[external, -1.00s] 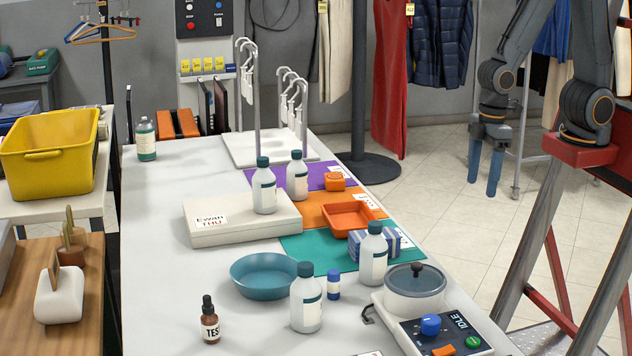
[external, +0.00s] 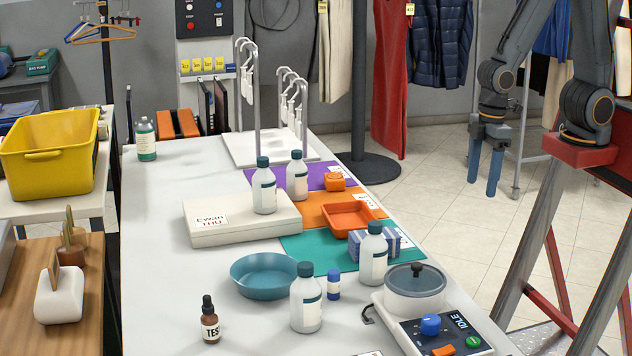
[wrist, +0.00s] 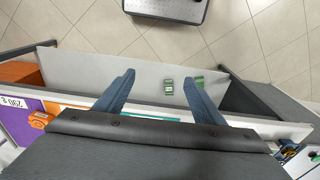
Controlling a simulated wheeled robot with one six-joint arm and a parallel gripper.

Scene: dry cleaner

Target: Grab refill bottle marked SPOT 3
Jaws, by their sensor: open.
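Several white refill bottles with dark teal caps stand upright on the white counter. One bottle (external: 264,190) is on a flat white box, one (external: 297,178) is by the purple mat, one (external: 373,258) is beside a striped blue block, and one (external: 306,302) is in front of the blue bowl. Their labels show only in part, and I cannot read SPOT 3 on any. My gripper (external: 484,175) hangs open and empty to the right of the counter, apart from every bottle. In the wrist view my gripper (wrist: 158,92) has its two blue fingers spread with nothing between them.
The white box (external: 240,222), blue bowl (external: 262,278), orange tray (external: 347,219), dropper bottle (external: 210,322) and a machine with a grey lidded pot (external: 414,295) crowd the counter. A white hook stand (external: 243,152) rises behind. The counter's left side is largely clear.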

